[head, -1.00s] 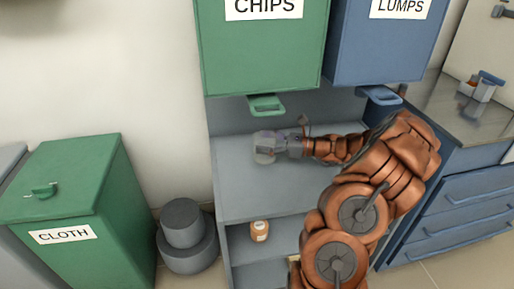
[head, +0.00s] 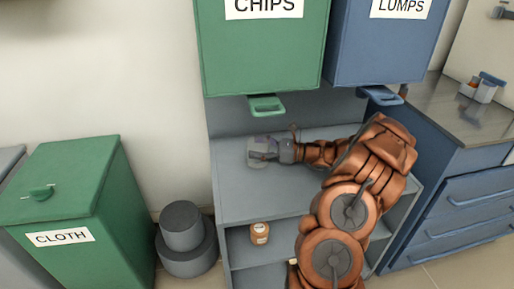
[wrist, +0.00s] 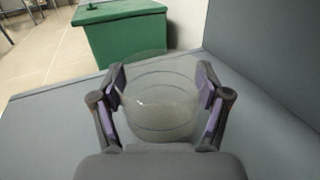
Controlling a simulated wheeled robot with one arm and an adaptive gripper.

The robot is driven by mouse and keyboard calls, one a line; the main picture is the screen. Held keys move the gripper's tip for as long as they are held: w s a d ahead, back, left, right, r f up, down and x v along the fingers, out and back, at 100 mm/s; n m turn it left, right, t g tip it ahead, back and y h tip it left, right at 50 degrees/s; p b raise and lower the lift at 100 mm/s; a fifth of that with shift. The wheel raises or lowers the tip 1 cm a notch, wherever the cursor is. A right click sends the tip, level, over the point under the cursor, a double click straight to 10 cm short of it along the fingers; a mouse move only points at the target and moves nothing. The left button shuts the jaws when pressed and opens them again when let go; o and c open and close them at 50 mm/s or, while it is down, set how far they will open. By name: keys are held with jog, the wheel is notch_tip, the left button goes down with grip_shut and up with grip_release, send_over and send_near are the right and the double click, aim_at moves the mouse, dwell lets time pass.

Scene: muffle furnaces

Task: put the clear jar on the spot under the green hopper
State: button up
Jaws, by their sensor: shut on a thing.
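The clear jar (head: 263,152) is between the fingers of my gripper (head: 277,151), low over the grey shelf (head: 262,200) below the hoppers. The wrist view also shows the jar (wrist: 160,105) upright between the two fingers of my gripper (wrist: 160,95), which is shut on it. I cannot tell whether the jar's base touches the shelf. The green hopper (head: 262,55), labelled CHIPS, hangs above, with a green outlet handle (head: 266,106) at its underside. The jar is below this outlet in the head view.
A blue hopper (head: 379,50) labelled LUMPS hangs to the right of the green one. A small orange-brown jar (head: 260,232) stands on the lower shelf. A green CLOTH bin (head: 72,190) and grey round weights (head: 185,240) stand at left. The shelf around the jar looks clear.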

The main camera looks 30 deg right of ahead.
jog(key=shift+f, duration=0.1)
jog(key=o, duration=1.1)
jog(key=shift+s+d, duration=0.15)
jog(key=p+v, duration=0.1)
jog(key=v, duration=1)
jog(key=shift+s+d+p, duration=0.2)
jog(key=shift+p, duration=0.1)
